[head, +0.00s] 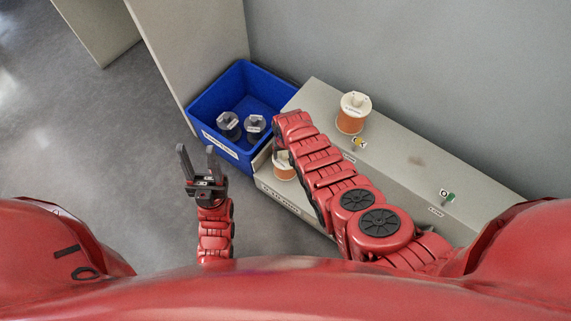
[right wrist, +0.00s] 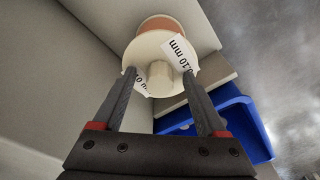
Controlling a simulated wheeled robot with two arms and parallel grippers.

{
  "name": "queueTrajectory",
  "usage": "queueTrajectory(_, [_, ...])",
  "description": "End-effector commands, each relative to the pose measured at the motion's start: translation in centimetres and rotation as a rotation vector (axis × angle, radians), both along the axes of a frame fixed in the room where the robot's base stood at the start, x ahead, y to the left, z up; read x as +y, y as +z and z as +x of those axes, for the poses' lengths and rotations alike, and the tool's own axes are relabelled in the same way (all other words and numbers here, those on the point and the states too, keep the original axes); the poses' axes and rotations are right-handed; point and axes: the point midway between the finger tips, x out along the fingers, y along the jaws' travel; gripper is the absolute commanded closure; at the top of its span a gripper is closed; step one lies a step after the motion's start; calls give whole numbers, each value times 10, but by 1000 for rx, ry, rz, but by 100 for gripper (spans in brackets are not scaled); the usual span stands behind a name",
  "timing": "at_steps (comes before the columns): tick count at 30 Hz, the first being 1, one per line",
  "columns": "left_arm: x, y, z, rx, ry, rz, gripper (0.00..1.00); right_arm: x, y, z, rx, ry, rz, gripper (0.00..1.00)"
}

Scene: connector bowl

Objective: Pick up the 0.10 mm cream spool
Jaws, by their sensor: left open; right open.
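The 0.10 mm cream spool (right wrist: 158,48) has a pale flange, an orange-brown winding and a white tag reading 0.10 mm. In the right wrist view it lies just ahead of my open right gripper (right wrist: 159,74), whose fingertips overlap the flange's two edges; I cannot tell whether they touch it. In the head view a spool (head: 284,172) on the lower step, partly hidden by my right arm, appears to be this one. My right gripper is mostly hidden there. My left gripper (head: 196,149) is open and empty, left of the blue bin.
A blue bin (head: 222,150) with a white label holds two dark-and-clear spools (head: 255,124). A second orange-wound spool (head: 354,112) stands on the upper step of the grey stepped shelf (head: 395,153). Small tagged items (head: 447,196) sit further right. A grey wall rises behind.

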Motion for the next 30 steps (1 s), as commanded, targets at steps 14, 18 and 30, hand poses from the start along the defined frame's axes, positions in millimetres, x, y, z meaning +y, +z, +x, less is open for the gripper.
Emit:
queueTrajectory(14, [0, 1, 0, 0, 0, 0, 50, 0, 0, -1, 2, 0, 0, 86])
queueTrajectory(18, [0, 1, 0, 0, 0, 0, 50, 0, 0, -1, 2, 0, 0, 100])
queueTrajectory(30, [0, 0, 0, 0, 0, 0, 50, 0, 0, -1, 3, 0, 0, 100])
